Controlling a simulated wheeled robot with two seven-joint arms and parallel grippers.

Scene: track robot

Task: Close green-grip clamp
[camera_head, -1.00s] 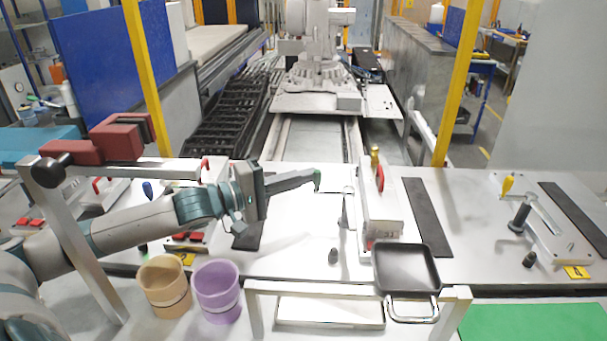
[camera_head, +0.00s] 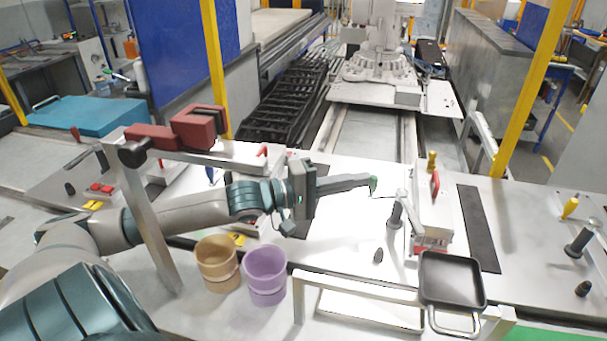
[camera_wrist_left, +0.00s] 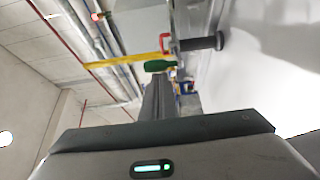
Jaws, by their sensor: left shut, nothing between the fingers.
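The green grip (camera_head: 373,186) of the clamp shows as a small green piece right at the tip of my left gripper (camera_head: 370,182) in the head view. In the left wrist view the green grip (camera_wrist_left: 160,66) lies just beyond the ends of my left fingers (camera_wrist_left: 159,82). The fingers are shut with nothing between them; I cannot tell if they touch the grip. A black post and silver bar (camera_head: 396,212) stand just right of the grip. How they join the grip is not clear. My right gripper is not in view.
A white fixture block (camera_head: 432,215) with red and yellow grips stands to the right. A black pan (camera_head: 452,280), an orange cup (camera_head: 217,265) and a purple cup (camera_head: 265,273) are nearer. A metal frame (camera_head: 155,220) with a red clamp stands beside my left arm.

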